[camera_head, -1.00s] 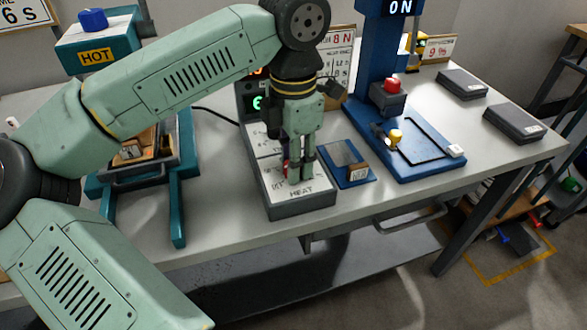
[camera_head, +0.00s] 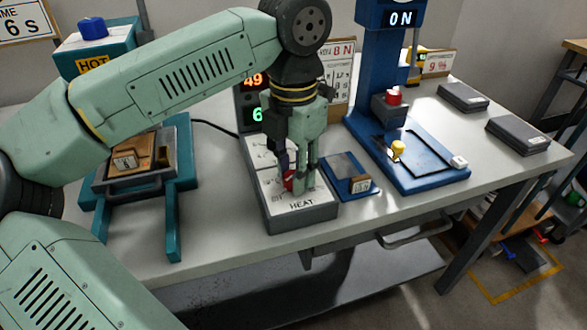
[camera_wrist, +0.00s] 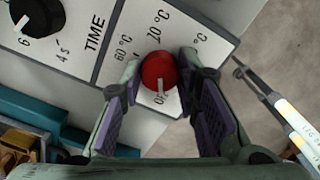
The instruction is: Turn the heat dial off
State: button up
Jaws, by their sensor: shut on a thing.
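The red heat dial (camera_wrist: 158,70) sits on the white face of the control box, with temperature marks around it. Its white pointer faces the bottom of the wrist view, at the partly covered OFF mark (camera_wrist: 160,99). My gripper (camera_wrist: 160,72) has one finger on each side of the dial and is shut on it. In the head view my gripper (camera_head: 300,185) points down over the front of the control box (camera_head: 301,215), above the HEAT label. A bit of the red dial (camera_head: 288,180) shows between the fingers there, the rest hidden.
A black TIME dial (camera_wrist: 38,16) is beside it on the same box. In the head view a teal press (camera_head: 180,200) stands left, and a small blue plate (camera_head: 345,172) and a blue stand (camera_head: 425,180) stand right. Two dark flat boxes lie at the far right.

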jog(key=o, duration=1.2)
notch_tip(320, 180, up, 12)
jog(key=shift+r, duration=0.1)
